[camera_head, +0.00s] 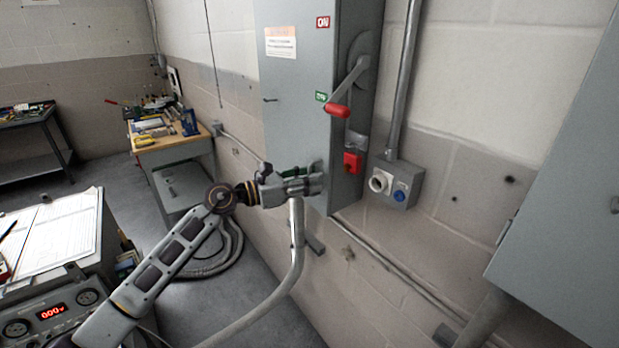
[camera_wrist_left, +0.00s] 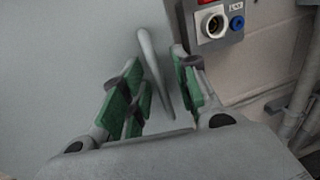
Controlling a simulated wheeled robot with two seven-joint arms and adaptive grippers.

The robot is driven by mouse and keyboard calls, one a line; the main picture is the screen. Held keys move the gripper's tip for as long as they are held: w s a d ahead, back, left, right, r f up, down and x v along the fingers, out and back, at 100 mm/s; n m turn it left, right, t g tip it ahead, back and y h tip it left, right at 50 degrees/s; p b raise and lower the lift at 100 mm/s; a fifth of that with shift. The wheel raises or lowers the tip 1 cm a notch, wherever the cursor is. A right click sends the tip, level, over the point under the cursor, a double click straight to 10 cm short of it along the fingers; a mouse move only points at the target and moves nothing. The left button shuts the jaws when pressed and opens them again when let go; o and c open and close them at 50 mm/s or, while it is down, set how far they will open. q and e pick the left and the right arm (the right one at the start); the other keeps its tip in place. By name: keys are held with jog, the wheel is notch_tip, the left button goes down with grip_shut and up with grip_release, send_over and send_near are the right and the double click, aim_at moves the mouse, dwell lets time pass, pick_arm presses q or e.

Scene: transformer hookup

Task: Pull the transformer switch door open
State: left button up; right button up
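The grey transformer switch door (camera_head: 290,130) is the flat front of a tall wall cabinet, and it looks shut. It also fills the left of the left wrist view (camera_wrist_left: 60,70). My left gripper (camera_head: 312,178) is at the lower right part of the door. In the left wrist view, its green-padded fingers (camera_wrist_left: 155,78) are spread on both sides of a slim grey door handle (camera_wrist_left: 152,65). A gap shows on the left; contact on the right is unclear. The head view hides the handle behind the gripper. My right gripper is not in view.
A red-gripped switch lever (camera_head: 340,110) points down on the cabinet's right side. A socket box (camera_head: 395,183) with a blue plug sits to its right. A grey pipe (camera_head: 297,240) bends below the gripper. A large grey cabinet (camera_head: 560,200) stands at the right.

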pick_arm(q)
jog(key=shift+c, duration=0.3)
grip_shut()
jog(key=shift+a, duration=0.1)
dwell(0.4)
